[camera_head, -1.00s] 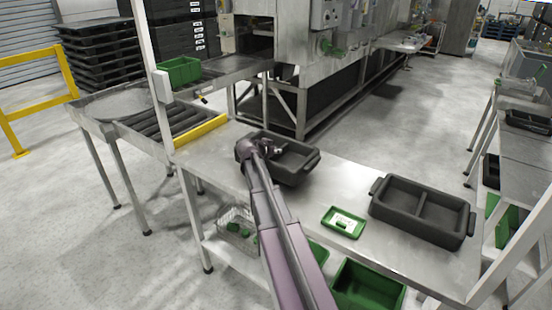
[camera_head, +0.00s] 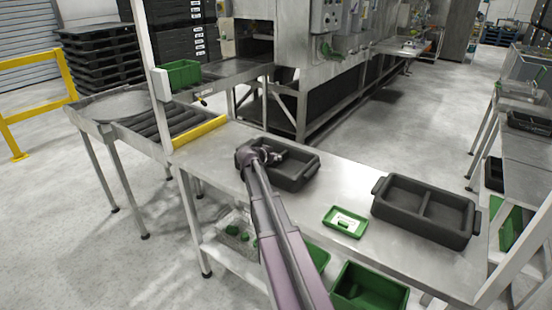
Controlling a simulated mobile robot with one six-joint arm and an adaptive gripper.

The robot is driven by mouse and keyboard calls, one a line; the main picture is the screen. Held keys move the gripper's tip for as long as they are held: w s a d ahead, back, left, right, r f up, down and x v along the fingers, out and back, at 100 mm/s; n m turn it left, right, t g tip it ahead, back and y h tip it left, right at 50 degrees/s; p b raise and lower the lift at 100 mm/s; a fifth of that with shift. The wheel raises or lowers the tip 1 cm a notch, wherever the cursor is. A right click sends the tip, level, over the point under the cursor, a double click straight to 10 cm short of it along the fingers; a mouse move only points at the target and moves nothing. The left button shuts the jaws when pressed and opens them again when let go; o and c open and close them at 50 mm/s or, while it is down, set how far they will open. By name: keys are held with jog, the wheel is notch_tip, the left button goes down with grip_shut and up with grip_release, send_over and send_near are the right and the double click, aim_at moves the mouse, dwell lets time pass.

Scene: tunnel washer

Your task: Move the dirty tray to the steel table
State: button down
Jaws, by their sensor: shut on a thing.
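A dark grey tray with raised walls (camera_head: 302,174) is on or just above the steel table (camera_head: 345,180), left of its middle. Any dirt in it is too small to make out. My gripper (camera_head: 274,155) is shut on this tray near its left end. My wrist hides part of the tray's left side, and the fingertips are hard to make out. A second dark tray with two compartments (camera_head: 425,208) rests at the table's right end, apart from my gripper.
A roller conveyor with a yellow bar (camera_head: 200,131) adjoins the table's left end. A green bin (camera_head: 181,74) stands behind it. A white post (camera_head: 150,65) rises at the left. Green bins sit below.

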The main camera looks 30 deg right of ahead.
jog(key=c, duration=0.6)
grip_release()
jog(key=shift+r, duration=0.1)
jog(key=shift+s+a+r+p, duration=0.1)
jog(key=shift+a+r+p, duration=0.15)
jog(key=shift+p, duration=0.15)
jog(key=p+v, duration=0.5)
jog(key=v, duration=0.6)
jog(key=shift+s+a, duration=0.1)
jog(key=shift+a, duration=0.15)
jog(key=s+a+f+n+g+y, duration=0.1)
jog(key=s+a+f+n+y, duration=0.2)
jog(key=s+a, duration=0.4)
jog(key=s+a+f+n+g+y, duration=0.2)
jog(key=s+a+n, duration=0.4)
jog(key=a, duration=0.4)
jog(key=s+a+f+n+g+y, duration=0.1)
jog(key=s+a+f+n+y, duration=0.3)
jog(key=s+a, duration=0.5)
jog(key=shift+f+g+y, duration=0.4)
jog(key=shift+y, duration=0.7)
